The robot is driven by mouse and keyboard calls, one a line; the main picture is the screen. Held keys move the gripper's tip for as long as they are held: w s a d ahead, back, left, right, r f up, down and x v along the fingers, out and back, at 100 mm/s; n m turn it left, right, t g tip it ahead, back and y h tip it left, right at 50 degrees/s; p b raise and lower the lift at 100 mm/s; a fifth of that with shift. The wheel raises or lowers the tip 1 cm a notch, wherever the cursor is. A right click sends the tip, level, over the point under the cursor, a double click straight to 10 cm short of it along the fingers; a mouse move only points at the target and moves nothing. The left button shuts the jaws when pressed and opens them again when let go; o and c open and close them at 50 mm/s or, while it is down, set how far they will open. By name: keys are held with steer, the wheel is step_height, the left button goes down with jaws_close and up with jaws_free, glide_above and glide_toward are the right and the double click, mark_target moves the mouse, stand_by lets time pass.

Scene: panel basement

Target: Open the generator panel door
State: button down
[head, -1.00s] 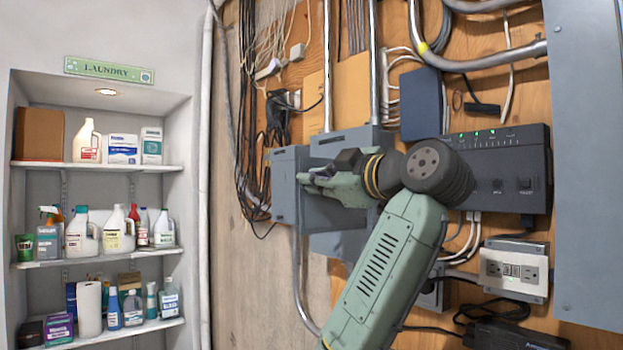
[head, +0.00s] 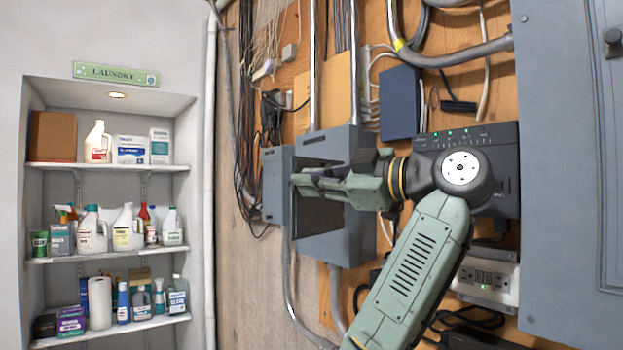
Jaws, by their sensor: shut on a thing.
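The generator panel (head: 335,248) is a grey metal box on the wooden board, left of my arm. A narrow grey leaf (head: 277,190) stands at its left, apparently the panel door seen at an angle. A dark opening shows between this leaf and the box, so the door looks partly open. My gripper (head: 301,182) is at the right edge of the leaf, in front of the opening, and is shut on the door. The exact contact is small and partly hidden by the fingers. My wrist and forearm cover the right side of the box.
A black unit with green lights (head: 465,137) and a power outlet (head: 487,278) are behind and right of my arm. A large grey cabinet (head: 570,210) fills the right side. Conduits (head: 291,290) run below the box. Laundry shelves (head: 105,257) stand at the left.

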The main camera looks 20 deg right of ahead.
steer(key=shift+s+d+f+y, duration=0.1)
steer(key=shift+s+y, duration=0.05)
steer(key=shift+y, duration=0.15)
steer(key=c, duration=1.6)
jaws_free()
step_height(320, 180, up, 10)
